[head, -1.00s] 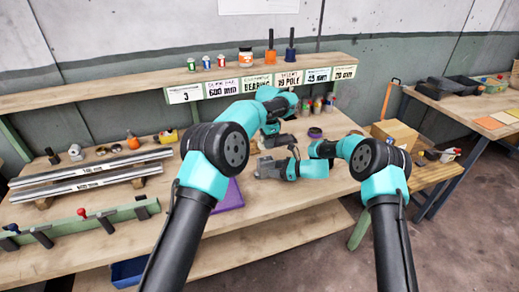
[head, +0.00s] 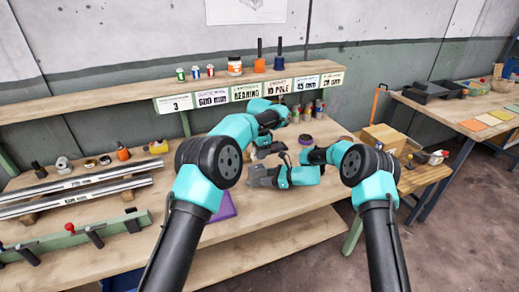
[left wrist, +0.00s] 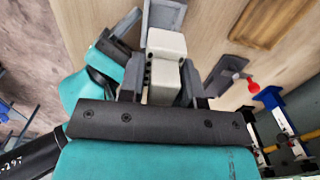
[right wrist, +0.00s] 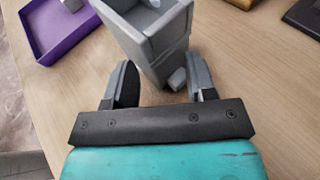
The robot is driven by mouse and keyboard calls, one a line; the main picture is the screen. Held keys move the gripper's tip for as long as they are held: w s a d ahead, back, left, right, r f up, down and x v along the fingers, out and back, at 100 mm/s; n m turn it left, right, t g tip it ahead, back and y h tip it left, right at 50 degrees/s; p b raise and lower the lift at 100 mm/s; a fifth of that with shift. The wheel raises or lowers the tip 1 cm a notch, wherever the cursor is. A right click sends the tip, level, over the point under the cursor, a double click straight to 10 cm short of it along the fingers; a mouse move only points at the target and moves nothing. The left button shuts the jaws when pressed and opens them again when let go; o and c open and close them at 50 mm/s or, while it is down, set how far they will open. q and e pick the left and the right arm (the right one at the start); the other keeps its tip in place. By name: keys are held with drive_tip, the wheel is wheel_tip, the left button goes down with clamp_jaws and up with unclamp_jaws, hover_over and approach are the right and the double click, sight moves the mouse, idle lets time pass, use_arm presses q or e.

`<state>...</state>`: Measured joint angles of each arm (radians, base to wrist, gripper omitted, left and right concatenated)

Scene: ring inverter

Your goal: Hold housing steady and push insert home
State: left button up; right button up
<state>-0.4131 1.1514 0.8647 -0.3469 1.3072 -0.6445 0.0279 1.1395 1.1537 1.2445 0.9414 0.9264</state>
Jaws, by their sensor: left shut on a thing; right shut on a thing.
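In the left wrist view my left gripper (left wrist: 160,92) is shut on a cream block-shaped insert (left wrist: 166,42). A grey piece (left wrist: 158,14) shows just beyond the insert; I cannot tell whether they touch. In the right wrist view my right gripper (right wrist: 162,88) is shut on the grey, open-topped housing (right wrist: 152,45), which tapers between the fingers. The housing's far end is cut off by the frame. In the head view my left gripper (head: 266,150) is above and close to my right gripper (head: 260,177); the parts are too small there to tell how they fit.
A purple tray (right wrist: 60,32) lies beside the housing on the bench and shows in the head view (head: 222,206). Metal rails (head: 75,190) lie at left. Small bottles (head: 308,110) and a purple-topped jar (head: 305,141) stand behind. The front bench middle is clear.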

use_arm(q)
drive_tip(key=shift+f, duration=1.85)
drive_tip(key=shift+f, duration=1)
idle(0.6)
drive_tip(key=o, duration=1)
drive_tip(key=shift+f, duration=0.1)
drive_tip(key=r, duration=1.2)
drive_tip(key=shift+d+r, duration=0.1)
drive_tip(key=shift+d, duration=0.15)
drive_tip(key=shift+c, duration=0.3)
